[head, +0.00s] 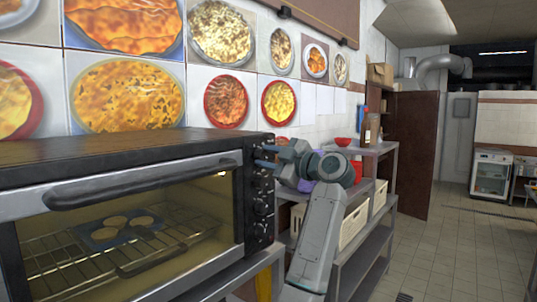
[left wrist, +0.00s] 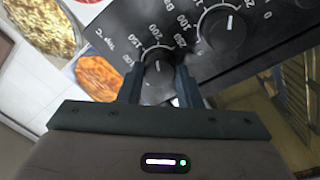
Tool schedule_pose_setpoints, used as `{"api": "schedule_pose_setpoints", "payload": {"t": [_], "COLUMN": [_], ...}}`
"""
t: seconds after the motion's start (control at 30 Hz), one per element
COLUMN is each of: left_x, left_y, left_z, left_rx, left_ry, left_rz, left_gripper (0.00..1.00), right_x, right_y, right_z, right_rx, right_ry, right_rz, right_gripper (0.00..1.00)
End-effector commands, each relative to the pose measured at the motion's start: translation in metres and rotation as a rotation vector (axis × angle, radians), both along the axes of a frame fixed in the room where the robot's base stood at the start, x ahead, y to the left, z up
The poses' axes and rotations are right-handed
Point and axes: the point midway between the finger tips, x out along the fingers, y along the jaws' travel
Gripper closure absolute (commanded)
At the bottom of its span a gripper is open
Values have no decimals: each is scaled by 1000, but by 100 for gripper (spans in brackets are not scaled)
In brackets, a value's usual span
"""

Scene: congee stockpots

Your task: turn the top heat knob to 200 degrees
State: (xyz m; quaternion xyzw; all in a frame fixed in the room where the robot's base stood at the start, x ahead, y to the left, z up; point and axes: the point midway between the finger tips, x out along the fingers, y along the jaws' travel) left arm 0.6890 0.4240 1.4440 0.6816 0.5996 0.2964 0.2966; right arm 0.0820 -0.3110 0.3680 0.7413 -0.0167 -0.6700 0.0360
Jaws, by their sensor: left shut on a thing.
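The oven (head: 120,205) stands at the left in the head view, with a column of black knobs on the panel at its right end. My left gripper (head: 266,157) is at the upper part of that panel, its fingers pointing left toward it. In the left wrist view, my left gripper (left wrist: 159,70) has its two fingers on either side of the top heat knob (left wrist: 157,57), shut on it. The knob's printed scale shows numbers around it; its exact setting is hard to read. My right gripper is not in view.
Another knob (left wrist: 222,33) with its own scale sits beside the held one. Below it in the head view are more knobs (head: 262,207). A tray with several round pale pieces is inside the oven. A metal shelf (head: 372,225) with crates stands right; the tiled floor (head: 450,255) is open.

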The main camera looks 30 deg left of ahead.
Motion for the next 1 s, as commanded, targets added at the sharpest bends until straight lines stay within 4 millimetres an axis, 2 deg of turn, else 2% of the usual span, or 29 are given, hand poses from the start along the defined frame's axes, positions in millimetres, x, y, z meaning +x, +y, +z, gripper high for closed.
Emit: {"api": "schedule_pose_setpoints", "payload": {"t": [0.47, 0.5, 0.6, 0.87, 1.0], "left_x": [0, 0, 0, 0, -1], "left_y": [0, 0, 0, -1, -11], "left_z": [0, 0, 0, -1, -3], "left_rx": [1, 1, 1, 1, 1], "left_ry": [13, 13, 13, 13, 13], "left_rz": [-1, -1, -1, 0, -2], "left_gripper": [91, 63, 47, 47, 47], "right_x": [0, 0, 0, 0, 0], "right_y": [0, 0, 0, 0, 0], "right_z": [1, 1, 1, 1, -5], "right_rx": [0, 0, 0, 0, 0], "right_ry": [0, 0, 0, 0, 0], "right_rz": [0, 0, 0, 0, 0], "right_gripper": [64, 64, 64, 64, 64]}}
